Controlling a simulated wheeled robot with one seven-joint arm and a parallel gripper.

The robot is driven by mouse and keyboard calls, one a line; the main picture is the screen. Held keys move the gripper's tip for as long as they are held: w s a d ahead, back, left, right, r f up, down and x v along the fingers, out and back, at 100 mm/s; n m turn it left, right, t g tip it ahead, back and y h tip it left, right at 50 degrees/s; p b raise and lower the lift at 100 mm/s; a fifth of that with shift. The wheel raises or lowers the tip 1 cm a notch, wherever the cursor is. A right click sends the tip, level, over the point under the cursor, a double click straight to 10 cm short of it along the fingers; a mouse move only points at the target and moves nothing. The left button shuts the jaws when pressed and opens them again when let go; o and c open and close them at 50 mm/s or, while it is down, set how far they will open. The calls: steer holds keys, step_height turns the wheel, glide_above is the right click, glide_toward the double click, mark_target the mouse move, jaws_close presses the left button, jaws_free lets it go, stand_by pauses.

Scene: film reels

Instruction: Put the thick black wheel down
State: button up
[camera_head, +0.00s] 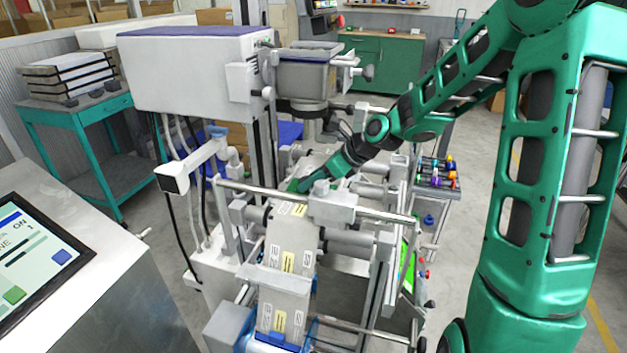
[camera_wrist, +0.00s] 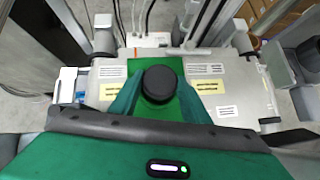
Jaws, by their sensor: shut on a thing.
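The thick black wheel (camera_wrist: 158,84) is a short, dark, round piece seen end-on in the wrist view. My gripper (camera_wrist: 158,98) has its green fingers shut on it from both sides. Behind it lies a grey-white labelled strip (camera_wrist: 215,88) with yellow and white labels. I cannot tell whether the wheel touches the strip. In the head view my gripper (camera_head: 312,182) is low over the middle of the roller machine (camera_head: 335,207), and the wheel cannot be made out there.
A grey box-shaped unit (camera_head: 190,80) stands at the machine's back left. A control screen (camera_head: 35,262) is at front left. A teal table (camera_head: 75,113) with stacked trays stands at far left. A small rack (camera_head: 437,172) with coloured items is to the right. Rollers and bars crowd around my gripper.

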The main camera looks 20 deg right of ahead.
steer(key=o, duration=1.2)
steer(key=shift+c, duration=0.2)
steer(key=v, duration=1.2)
steer(key=shift+s, duration=0.1)
steer(key=s+d+f+n+g+h, duration=0.1)
steer(key=s+d+n+g+h, duration=0.1)
steer(key=s+d+n, duration=0.2)
steer(key=s+d+f+n+g+h, duration=0.1)
steer(key=s+d+n, duration=0.3)
steer(key=s+n, duration=0.6)
steer(key=s+d+f+n+g+h, duration=0.2)
steer(key=s+n, duration=0.5)
steer(key=s, duration=1.2)
steer(key=shift+d+g+h, duration=0.5)
steer(key=shift+d+g, duration=0.4)
steer(key=shift+d, duration=0.05)
